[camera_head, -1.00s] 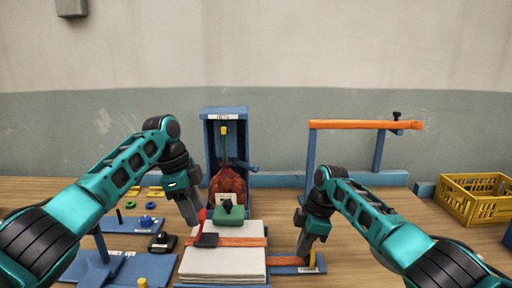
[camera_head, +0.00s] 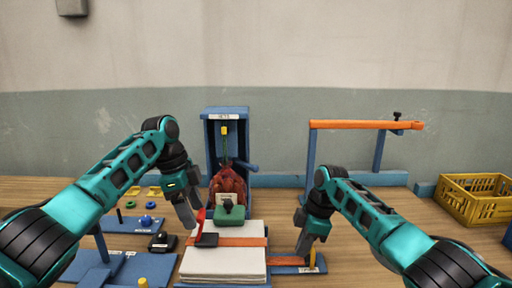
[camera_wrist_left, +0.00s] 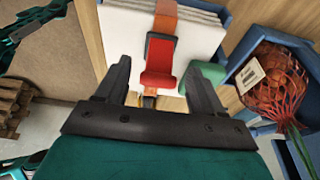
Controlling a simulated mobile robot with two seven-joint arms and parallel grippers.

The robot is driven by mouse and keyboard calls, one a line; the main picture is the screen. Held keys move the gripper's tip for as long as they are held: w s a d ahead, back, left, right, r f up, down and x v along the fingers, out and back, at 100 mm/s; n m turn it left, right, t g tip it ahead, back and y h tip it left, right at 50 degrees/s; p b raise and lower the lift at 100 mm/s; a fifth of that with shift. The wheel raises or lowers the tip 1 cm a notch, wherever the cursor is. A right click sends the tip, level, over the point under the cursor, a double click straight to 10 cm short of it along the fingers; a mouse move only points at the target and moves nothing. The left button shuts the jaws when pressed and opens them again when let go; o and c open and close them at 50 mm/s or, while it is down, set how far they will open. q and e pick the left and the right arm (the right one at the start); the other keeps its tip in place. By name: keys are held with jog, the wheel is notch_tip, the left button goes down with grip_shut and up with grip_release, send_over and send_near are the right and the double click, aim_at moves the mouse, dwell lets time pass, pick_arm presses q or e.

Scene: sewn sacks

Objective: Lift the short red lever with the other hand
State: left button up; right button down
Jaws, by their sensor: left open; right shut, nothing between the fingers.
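The short red lever (camera_head: 200,215) stands up from a dark buckle (camera_head: 207,240) on the orange strap (camera_head: 240,242) across a stack of white sacks (camera_head: 222,264). In the left wrist view the red lever (camera_wrist_left: 158,62) lies ahead, between the lines of the two fingers. My left gripper (camera_head: 187,217) is open just left of the lever; its fingers (camera_wrist_left: 158,72) show spread in the wrist view, with nothing clearly gripped. Whether a finger touches the lever I cannot tell.
A netted red bag (camera_head: 227,188) hangs in the blue frame (camera_head: 227,113) behind the stack, with a green block (camera_head: 229,214) before it. A black device (camera_head: 162,242) sits left. An orange bar (camera_head: 365,125) on blue posts and a yellow crate (camera_head: 478,198) are right.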

pick_arm(q)
jog(key=d+v, duration=0.2)
jog(key=v, duration=0.5)
jog(key=shift+r, duration=0.6)
pick_arm(e)
jog(key=shift+d, duration=0.15)
pick_arm(q)
jog(key=shift+a, duration=0.1)
